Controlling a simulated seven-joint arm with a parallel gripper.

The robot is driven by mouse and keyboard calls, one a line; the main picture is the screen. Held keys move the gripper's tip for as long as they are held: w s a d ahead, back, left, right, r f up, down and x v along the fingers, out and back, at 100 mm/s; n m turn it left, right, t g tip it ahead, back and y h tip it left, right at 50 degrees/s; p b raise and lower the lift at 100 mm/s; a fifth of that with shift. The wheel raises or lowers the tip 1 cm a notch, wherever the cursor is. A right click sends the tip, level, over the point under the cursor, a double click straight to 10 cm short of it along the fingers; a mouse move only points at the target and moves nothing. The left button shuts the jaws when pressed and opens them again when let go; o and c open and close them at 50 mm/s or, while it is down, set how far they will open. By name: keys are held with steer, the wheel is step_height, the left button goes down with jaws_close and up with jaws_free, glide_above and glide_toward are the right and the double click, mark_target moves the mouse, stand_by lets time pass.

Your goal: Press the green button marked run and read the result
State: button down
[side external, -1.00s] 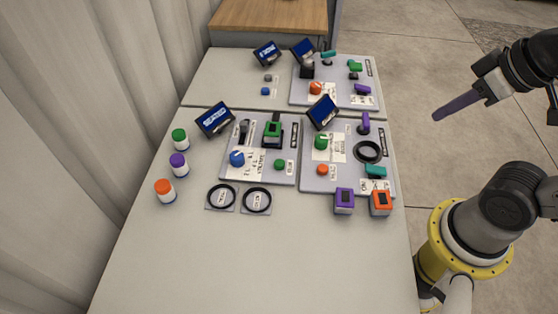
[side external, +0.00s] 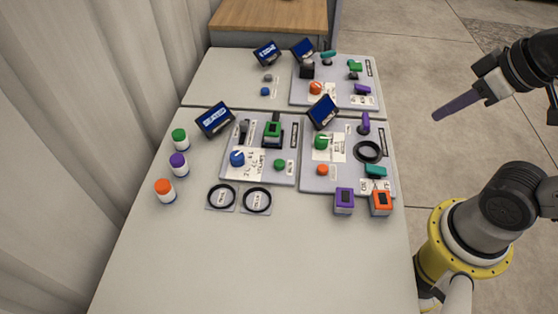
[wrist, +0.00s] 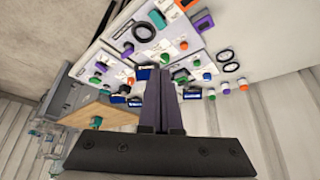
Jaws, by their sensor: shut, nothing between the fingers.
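A small round green button (side external: 279,164) sits at the lower right of the left grey panel (side external: 285,178), beside a white paper label. I cannot read the word "run" on any marking. My gripper (side external: 435,118) is shut and empty, raised off the table's right side, well apart from the panels. Its dark fingers also show in the wrist view (wrist: 158,75).
Several coloured-lid jars, one orange-lidded (side external: 165,191), line the table's left. Two black rings (side external: 257,201) lie before the left panel. A purple block (side external: 344,201) and an orange block (side external: 381,203) stand at the right panel's front edge. Another panel (side external: 300,96) is behind. The table's front is clear.

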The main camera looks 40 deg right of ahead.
steer(key=w+r+m+t, duration=0.4)
steer(key=w+r, duration=0.1)
steer(key=w, duration=0.5)
steer(key=g+y, duration=0.1)
steer(key=y, duration=0.2)
glide_above(283, 165)
step_height(283, 165, down, 18)
steer(key=shift+f+m, duration=0.15)
steer(key=shift+m, duration=0.25)
steer(key=shift+f, duration=0.1)
steer(key=shift+f, duration=4.3)
steer(key=shift+f, duration=0.1)
